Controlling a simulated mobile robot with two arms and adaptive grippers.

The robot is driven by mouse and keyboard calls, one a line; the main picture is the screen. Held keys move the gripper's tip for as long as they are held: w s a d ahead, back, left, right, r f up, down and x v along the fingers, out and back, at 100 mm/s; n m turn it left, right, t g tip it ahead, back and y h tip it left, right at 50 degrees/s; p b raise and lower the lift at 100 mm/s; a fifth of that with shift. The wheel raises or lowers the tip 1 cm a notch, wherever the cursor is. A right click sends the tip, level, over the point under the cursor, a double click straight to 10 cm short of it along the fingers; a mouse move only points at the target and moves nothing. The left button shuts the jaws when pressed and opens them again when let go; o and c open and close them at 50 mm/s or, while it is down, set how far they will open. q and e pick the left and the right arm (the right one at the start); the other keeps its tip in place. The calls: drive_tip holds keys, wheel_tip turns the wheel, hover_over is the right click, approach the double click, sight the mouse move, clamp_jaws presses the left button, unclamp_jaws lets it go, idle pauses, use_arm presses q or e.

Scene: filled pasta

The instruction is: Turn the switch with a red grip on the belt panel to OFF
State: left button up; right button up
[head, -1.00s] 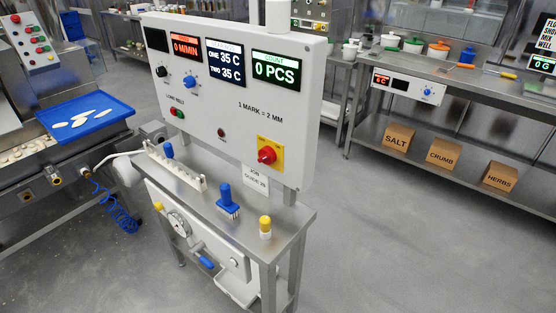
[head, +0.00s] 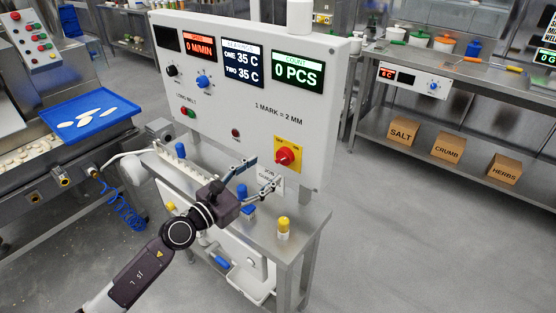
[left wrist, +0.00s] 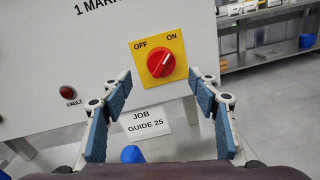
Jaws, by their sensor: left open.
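The switch with a red grip (head: 285,157) sits on a yellow plate (head: 291,145) at the lower right of the white belt panel (head: 272,121). In the left wrist view the red grip (left wrist: 161,63) is at upper centre. OFF is printed at its upper left and ON at its upper right. A pale mark on the grip points up and right, toward ON. My left gripper (head: 263,174) is open and empty, in front of the panel, left of and below the switch. In the left wrist view its fingers (left wrist: 160,82) flank the space below the grip, apart from it.
A blue-handled item (head: 248,212) and a yellow-capped item (head: 283,228) stand on the steel ledge (head: 312,222). Free floor lies to the right.

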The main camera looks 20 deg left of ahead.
sight(280, 160)
use_arm(q)
drive_tip(key=x, duration=0.6)
drive_tip(key=shift+w+d, duration=0.2)
drive_tip(key=shift+w, duration=0.15)
use_arm(e)
drive_tip(key=shift+a+r, duration=0.3)
drive_tip(key=shift+a, duration=0.45)
use_arm(q)
drive_tip(key=shift+c, duration=0.4)
use_arm(e)
drive_tip(key=shift+d, duration=0.2)
use_arm(q)
drive_tip(key=c, duration=1.1)
use_arm(e)
drive_tip(key=shift+d, duration=0.25)
